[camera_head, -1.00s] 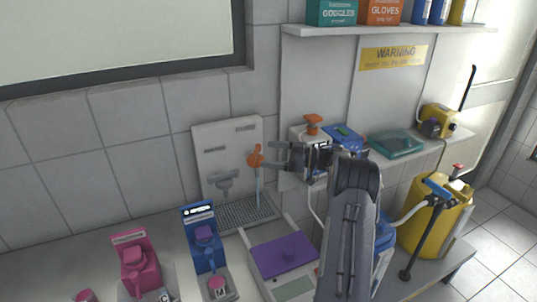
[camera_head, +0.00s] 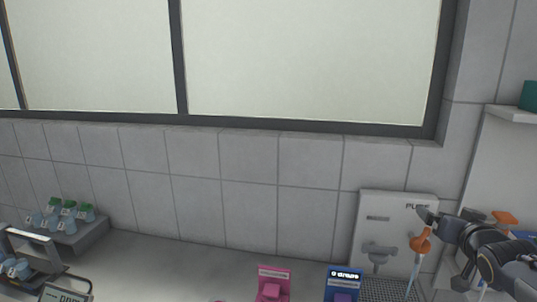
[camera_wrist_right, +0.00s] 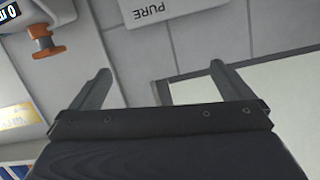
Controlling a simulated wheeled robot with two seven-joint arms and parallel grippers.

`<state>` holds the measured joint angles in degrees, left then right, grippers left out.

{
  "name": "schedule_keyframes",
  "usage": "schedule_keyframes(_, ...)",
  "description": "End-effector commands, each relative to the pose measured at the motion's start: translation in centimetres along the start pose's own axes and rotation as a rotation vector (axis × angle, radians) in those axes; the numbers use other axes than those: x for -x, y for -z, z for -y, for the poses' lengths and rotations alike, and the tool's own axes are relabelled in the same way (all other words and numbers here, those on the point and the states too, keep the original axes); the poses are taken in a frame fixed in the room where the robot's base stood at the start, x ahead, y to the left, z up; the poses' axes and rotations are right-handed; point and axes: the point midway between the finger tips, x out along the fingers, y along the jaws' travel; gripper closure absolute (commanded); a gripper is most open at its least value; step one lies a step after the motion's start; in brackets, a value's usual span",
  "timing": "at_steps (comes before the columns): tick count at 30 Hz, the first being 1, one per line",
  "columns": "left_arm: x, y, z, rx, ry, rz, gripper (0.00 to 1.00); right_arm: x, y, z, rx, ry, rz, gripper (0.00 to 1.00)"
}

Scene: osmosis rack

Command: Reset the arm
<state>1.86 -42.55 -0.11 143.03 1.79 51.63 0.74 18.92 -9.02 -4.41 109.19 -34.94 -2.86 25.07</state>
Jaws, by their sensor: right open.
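My right gripper (camera_head: 432,222) is at the right of the head view, in front of the white panel marked PURE (camera_head: 376,212). In the right wrist view its two fingers (camera_wrist_right: 160,72) are spread apart, with nothing between them. An orange part with a clear tube-like piece below it (camera_head: 421,242) overlaps the gripper in the head view; I cannot tell whether they touch. The PURE panel (camera_wrist_right: 170,8) also shows at the top of the wrist view. My left gripper is not in view.
A blue dispenser (camera_head: 343,275) and a pink dispenser (camera_head: 273,274) stand on the bench. An orange-knobbed device (camera_wrist_right: 45,40) is left in the wrist view.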

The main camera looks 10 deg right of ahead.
Motion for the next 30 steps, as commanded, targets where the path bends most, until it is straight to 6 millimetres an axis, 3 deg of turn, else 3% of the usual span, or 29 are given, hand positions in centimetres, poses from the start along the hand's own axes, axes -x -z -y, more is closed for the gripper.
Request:
schedule_keyframes(1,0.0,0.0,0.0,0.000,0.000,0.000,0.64,2.7,-2.5,1.5,-0.021,0.009,0.090,0.00)
schedule_keyframes(9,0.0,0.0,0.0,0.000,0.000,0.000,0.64,15.7,-16.9,7.9,-0.036,0.161,0.588,0.00)
schedule_keyframes(15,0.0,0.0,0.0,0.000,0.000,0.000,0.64,23.2,-24.0,10.8,0.002,0.311,0.831,0.00)
schedule_keyframes(21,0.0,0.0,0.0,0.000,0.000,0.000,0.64,26.0,-26.3,11.7,0.020,0.373,0.917,0.00)
schedule_keyframes(30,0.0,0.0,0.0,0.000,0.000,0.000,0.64,26.0,-26.3,11.7,0.019,0.372,0.919,0.00)
